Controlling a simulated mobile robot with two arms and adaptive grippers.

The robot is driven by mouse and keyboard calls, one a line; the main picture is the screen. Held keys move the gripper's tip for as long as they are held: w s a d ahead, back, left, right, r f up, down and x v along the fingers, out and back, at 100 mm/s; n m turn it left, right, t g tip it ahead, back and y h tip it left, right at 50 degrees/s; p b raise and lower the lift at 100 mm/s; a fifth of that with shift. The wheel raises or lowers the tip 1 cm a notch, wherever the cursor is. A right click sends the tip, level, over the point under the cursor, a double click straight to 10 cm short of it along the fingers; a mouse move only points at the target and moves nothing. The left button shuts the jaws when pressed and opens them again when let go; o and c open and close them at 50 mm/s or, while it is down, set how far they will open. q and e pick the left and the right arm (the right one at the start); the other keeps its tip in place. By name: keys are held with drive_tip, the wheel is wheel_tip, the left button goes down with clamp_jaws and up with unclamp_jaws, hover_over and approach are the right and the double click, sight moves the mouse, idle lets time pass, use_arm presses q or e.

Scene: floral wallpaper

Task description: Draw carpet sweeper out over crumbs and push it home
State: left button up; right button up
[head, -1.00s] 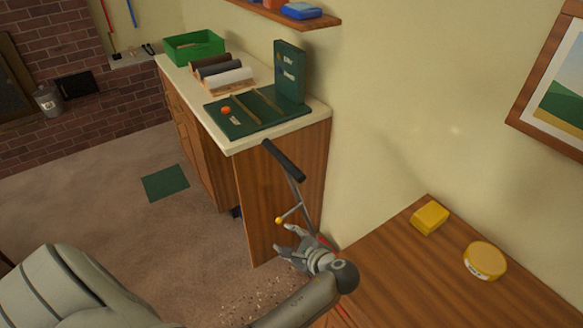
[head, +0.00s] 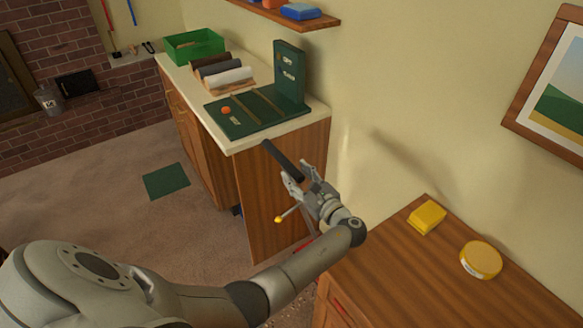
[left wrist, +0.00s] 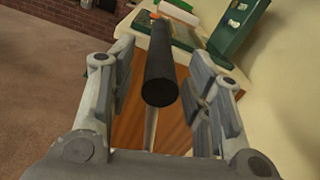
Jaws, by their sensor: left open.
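The carpet sweeper stands in the gap between the two wooden cabinets, its black handle grip (head: 281,157) slanting up at the top. A yellow knob (head: 279,219) sticks out from its shaft, and a bit of red shows low behind my arm. Most of the shaft and body is hidden. My left gripper (head: 298,177) is open at the lower end of the grip. In the left wrist view the black grip (left wrist: 162,70) appears between the spread fingers, with neither finger closed on it. The crumbs are mostly hidden by my left arm. My right gripper is not in view.
The far cabinet's counter (head: 233,148) holds a green game board (head: 247,117), rolls and a green bin (head: 194,45). The near wooden top (head: 400,270) bears a yellow block (head: 427,217) and a round yellow tin (head: 481,260). A green mat (head: 166,181) lies on open carpet.

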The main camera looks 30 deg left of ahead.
sight(291, 170)
use_arm(q)
drive_tip(key=shift+x, duration=1.65)
clamp_jaws()
